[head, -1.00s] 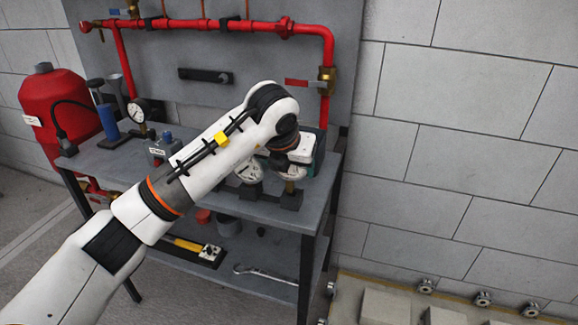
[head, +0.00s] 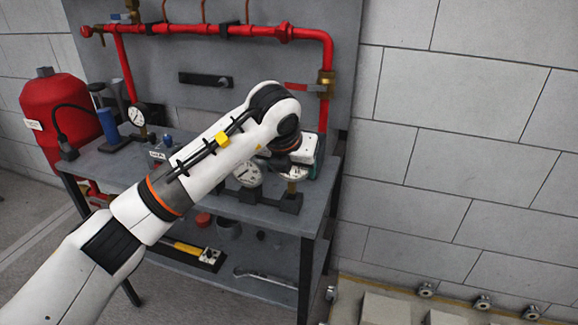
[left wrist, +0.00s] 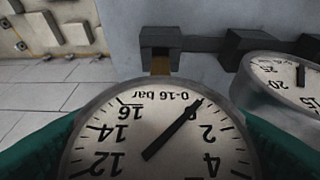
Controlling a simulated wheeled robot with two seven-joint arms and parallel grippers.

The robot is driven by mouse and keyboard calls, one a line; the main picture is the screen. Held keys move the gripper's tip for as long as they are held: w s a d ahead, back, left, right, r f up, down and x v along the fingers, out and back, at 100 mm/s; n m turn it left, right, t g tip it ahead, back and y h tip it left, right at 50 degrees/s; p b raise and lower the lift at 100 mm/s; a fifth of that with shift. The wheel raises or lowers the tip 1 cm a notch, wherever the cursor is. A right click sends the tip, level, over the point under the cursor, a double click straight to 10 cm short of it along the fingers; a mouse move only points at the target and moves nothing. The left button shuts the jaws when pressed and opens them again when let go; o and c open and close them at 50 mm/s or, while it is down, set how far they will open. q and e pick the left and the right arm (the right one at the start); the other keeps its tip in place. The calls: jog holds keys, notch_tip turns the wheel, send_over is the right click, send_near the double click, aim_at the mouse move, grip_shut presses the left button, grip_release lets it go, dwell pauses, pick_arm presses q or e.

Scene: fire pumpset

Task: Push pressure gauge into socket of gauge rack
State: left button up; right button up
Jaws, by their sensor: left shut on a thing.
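My left gripper (head: 303,158) is shut on a round pressure gauge (head: 294,173), over the right end of the dark gauge rack (head: 262,209). In the left wrist view the white 0-16 bar dial (left wrist: 150,135) fills the lower middle, with a teal finger on each side. The brass stem (left wrist: 160,65) points at the black socket block (left wrist: 160,40) and appears to meet it; its depth in the socket cannot be told. A second gauge (head: 247,173) stands in the rack just left of the held one. My right gripper is out of view.
The rack stands near the front right of a grey bench (head: 318,205). Red pipework (head: 250,31) runs along the back panel. A red tank (head: 62,115) stands at the left. A wrench (head: 265,273) lies on the lower shelf.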

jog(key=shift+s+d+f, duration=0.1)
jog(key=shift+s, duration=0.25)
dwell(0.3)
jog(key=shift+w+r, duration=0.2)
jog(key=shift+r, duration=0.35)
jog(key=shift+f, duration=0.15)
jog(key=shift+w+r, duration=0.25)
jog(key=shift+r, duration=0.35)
pick_arm(q)
jog(key=shift+b, duration=0.3)
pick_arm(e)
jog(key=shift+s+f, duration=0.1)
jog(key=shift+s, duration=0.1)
pick_arm(q)
jog(key=shift+f, duration=0.15)
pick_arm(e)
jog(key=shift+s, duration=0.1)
